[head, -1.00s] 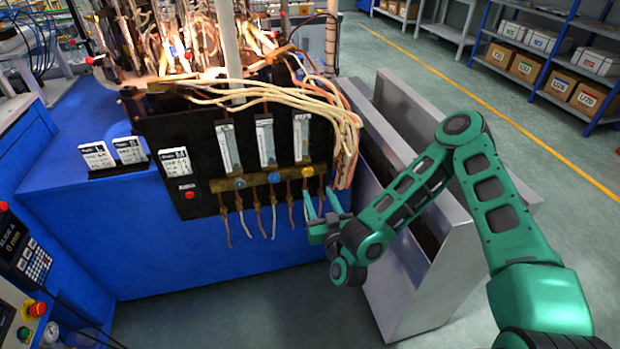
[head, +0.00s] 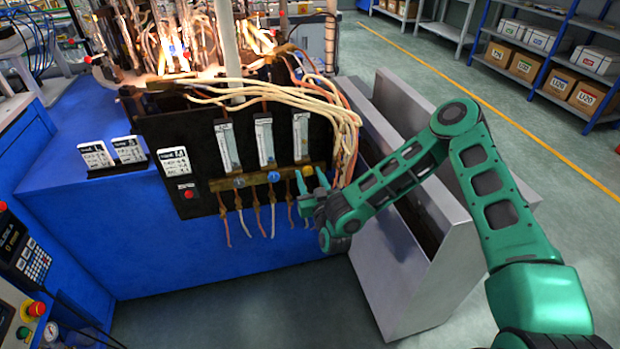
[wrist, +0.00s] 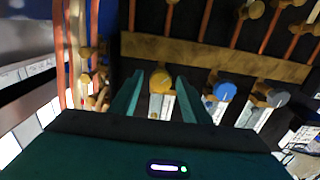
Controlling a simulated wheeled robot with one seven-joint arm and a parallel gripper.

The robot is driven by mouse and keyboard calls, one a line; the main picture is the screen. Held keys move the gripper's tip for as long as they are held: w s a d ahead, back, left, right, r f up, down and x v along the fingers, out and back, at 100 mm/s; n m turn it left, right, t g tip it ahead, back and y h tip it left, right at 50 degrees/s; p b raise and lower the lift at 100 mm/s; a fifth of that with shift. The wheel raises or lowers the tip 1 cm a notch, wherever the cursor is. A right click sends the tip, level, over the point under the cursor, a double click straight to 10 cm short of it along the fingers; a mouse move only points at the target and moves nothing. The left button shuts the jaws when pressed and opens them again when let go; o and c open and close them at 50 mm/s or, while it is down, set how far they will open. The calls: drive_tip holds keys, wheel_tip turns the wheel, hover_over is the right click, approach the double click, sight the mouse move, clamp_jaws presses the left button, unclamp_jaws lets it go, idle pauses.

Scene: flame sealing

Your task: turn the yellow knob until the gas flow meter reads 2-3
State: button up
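The yellow knob (wrist: 160,80) sits on a brass bar (wrist: 215,57) and shows between my two fingertips in the wrist view. My gripper (wrist: 158,92) is open, with one finger on each side of the knob and a visible gap to each. In the head view my gripper (head: 311,178) is at the right end of the brass bar, by the yellow knob (head: 307,170), which is small there. The flow meter above it (head: 300,138) is an upright clear tube on a black panel; its reading is too small to tell.
A blue knob (head: 273,176) and a grey-blue knob (head: 239,182) sit left of the yellow one under similar meters. Pale hoses (head: 345,135) hang close on the right. A red button (head: 188,194) is on the panel's left. Lit burners (head: 180,60) stand above.

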drive_tip(key=c, duration=0.8)
drive_tip(key=shift+m, duration=0.4)
drive_tip(key=m, duration=0.4)
drive_tip(key=shift+f+m, duration=0.1)
drive_tip(key=shift+m, duration=0.2)
drive_tip(key=m, duration=0.4)
drive_tip(key=shift+s+d, duration=0.1)
drive_tip(key=shift+f+m, duration=0.1)
drive_tip(key=shift+m, duration=0.3)
drive_tip(key=o, duration=1.1)
drive_tip(key=shift+c, duration=0.2)
